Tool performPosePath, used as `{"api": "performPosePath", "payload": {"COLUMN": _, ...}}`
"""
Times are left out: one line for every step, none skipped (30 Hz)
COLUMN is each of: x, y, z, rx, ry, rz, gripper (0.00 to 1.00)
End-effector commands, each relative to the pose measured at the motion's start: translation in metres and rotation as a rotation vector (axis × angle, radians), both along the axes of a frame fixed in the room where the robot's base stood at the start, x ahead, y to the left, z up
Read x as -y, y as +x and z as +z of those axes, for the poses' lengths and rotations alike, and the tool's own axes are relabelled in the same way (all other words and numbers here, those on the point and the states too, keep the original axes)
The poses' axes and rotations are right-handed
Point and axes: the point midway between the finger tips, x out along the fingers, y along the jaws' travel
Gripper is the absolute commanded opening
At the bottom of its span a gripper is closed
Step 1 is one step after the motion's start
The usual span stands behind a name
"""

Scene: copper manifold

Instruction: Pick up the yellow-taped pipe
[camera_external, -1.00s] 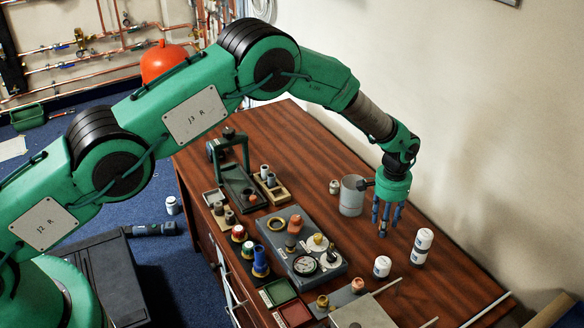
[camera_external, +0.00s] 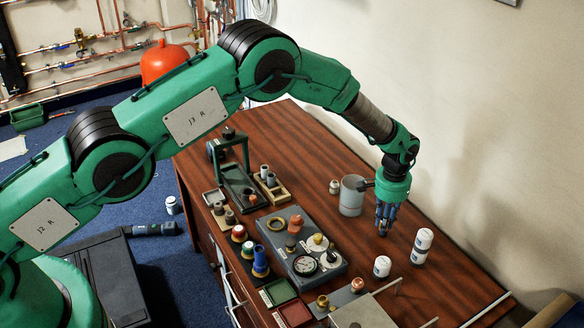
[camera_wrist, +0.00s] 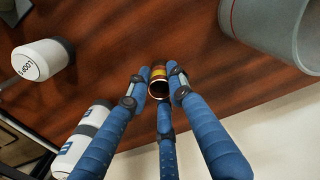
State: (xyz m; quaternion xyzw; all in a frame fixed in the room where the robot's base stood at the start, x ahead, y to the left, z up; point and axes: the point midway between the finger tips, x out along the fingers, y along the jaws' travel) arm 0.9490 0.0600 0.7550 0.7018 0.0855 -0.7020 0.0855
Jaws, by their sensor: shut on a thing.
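The yellow-taped pipe is a short copper piece (camera_wrist: 158,72) with a yellow band, seen in the wrist view between my fingertips, its open end facing the camera. My gripper (camera_wrist: 160,82) has three blue fingers shut around it. In the external view my gripper (camera_external: 386,222) points down just above the wooden table, between the grey cup and the white jars. There the fingers hide the pipe. I cannot tell whether the pipe touches the table.
A grey cup (camera_external: 352,196) stands close to the left of my gripper. A single white jar (camera_external: 382,267) and two stacked white jars (camera_external: 423,246) stand in front and to the right. A grey fixture board (camera_external: 306,258) with fittings lies left. Bare table (camera_external: 310,150) extends behind.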

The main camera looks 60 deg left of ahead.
Motion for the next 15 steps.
{"api": "performPosePath", "payload": {"x": 0.0, "y": 0.0, "z": 0.0, "rx": 0.0, "ry": 0.0, "rz": 0.0, "gripper": 0.0}}
{"api": "performPosePath", "payload": {"x": 0.0, "y": 0.0, "z": 0.0, "rx": 0.0, "ry": 0.0, "rz": 0.0, "gripper": 0.0}}
{"api": "performPosePath", "payload": {"x": 0.0, "y": 0.0, "z": 0.0, "rx": 0.0, "ry": 0.0, "rz": 0.0, "gripper": 0.0}}
{"api": "performPosePath", "payload": {"x": 0.0, "y": 0.0, "z": 0.0, "rx": 0.0, "ry": 0.0, "rz": 0.0, "gripper": 0.0}}
{"api": "performPosePath", "payload": {"x": 0.0, "y": 0.0, "z": 0.0, "rx": 0.0, "ry": 0.0, "rz": 0.0, "gripper": 0.0}}
{"api": "performPosePath", "payload": {"x": 0.0, "y": 0.0, "z": 0.0, "rx": 0.0, "ry": 0.0, "rz": 0.0, "gripper": 0.0}}
{"api": "performPosePath", "payload": {"x": 0.0, "y": 0.0, "z": 0.001, "rx": 0.0, "ry": 0.0, "rz": 0.0, "gripper": 0.0}}
{"api": "performPosePath", "payload": {"x": 0.0, "y": 0.0, "z": 0.001, "rx": 0.0, "ry": 0.0, "rz": 0.0, "gripper": 0.0}}
{"api": "performPosePath", "payload": {"x": 0.0, "y": 0.0, "z": 0.002, "rx": 0.001, "ry": 0.0, "rz": 0.0, "gripper": 0.0}}
{"api": "performPosePath", "payload": {"x": 0.0, "y": 0.0, "z": 0.003, "rx": 0.001, "ry": 0.0, "rz": 0.0, "gripper": 0.0}}
{"api": "performPosePath", "payload": {"x": 0.0, "y": 0.001, "z": 0.004, "rx": 0.001, "ry": 0.0, "rz": 0.0, "gripper": 0.0}}
{"api": "performPosePath", "payload": {"x": 0.0, "y": 0.001, "z": 0.007, "rx": 0.001, "ry": 0.0, "rz": 0.0, "gripper": 0.0}}
{"api": "performPosePath", "payload": {"x": 0.0, "y": 0.001, "z": 0.009, "rx": 0.002, "ry": 0.0, "rz": 0.0, "gripper": 0.0}}
{"api": "performPosePath", "payload": {"x": 0.0, "y": 0.001, "z": 0.012, "rx": 0.002, "ry": 0.0, "rz": 0.0, "gripper": 0.0}}
{"api": "performPosePath", "payload": {"x": 0.0, "y": 0.001, "z": 0.015, "rx": 0.003, "ry": 0.0, "rz": 0.0, "gripper": 0.0}}
